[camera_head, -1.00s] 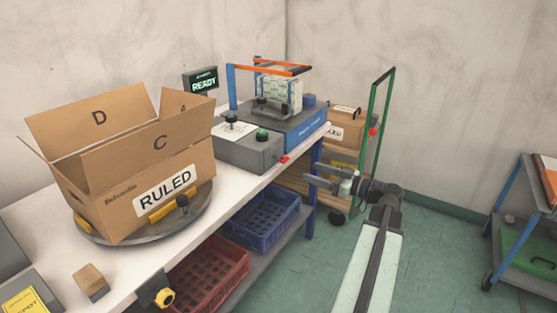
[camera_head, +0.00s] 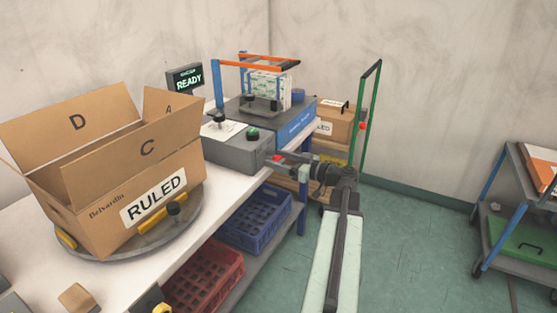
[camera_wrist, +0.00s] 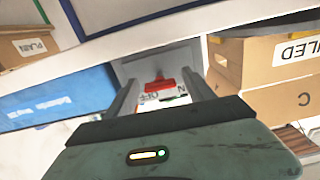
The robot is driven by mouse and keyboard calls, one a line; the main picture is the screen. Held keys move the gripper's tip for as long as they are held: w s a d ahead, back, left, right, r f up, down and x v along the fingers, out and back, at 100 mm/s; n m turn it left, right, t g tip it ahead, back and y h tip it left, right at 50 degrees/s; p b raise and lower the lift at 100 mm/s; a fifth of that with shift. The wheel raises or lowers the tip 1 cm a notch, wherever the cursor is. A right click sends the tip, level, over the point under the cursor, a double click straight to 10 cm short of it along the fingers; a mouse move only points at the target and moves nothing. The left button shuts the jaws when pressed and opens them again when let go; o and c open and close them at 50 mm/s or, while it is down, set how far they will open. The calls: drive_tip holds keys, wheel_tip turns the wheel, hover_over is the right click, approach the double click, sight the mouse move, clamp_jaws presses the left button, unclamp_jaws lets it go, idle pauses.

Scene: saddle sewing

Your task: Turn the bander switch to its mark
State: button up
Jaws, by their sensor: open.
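The bander switch is a red lever on the end face of the grey control box (camera_head: 236,150). In the wrist view the red switch (camera_wrist: 160,85) sits above a white label (camera_wrist: 163,97) with OFF and partly hidden ON lettering, upside down. My gripper (camera_head: 284,161) is at that end of the box. In the wrist view its two fingers stand apart on either side of the switch, and I see no grip on it. In the head view the switch (camera_head: 277,158) shows only as a small red patch beside the fingertips.
The blue bander (camera_head: 296,125) stands behind the box, and a display (camera_head: 186,79) reads READY. An open RULED carton (camera_head: 110,205) sits on a turntable at left. Blue (camera_head: 255,218) and red (camera_head: 203,278) crates lie below the bench.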

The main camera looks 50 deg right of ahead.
drive_tip(key=shift+w, duration=0.1)
clamp_jaws()
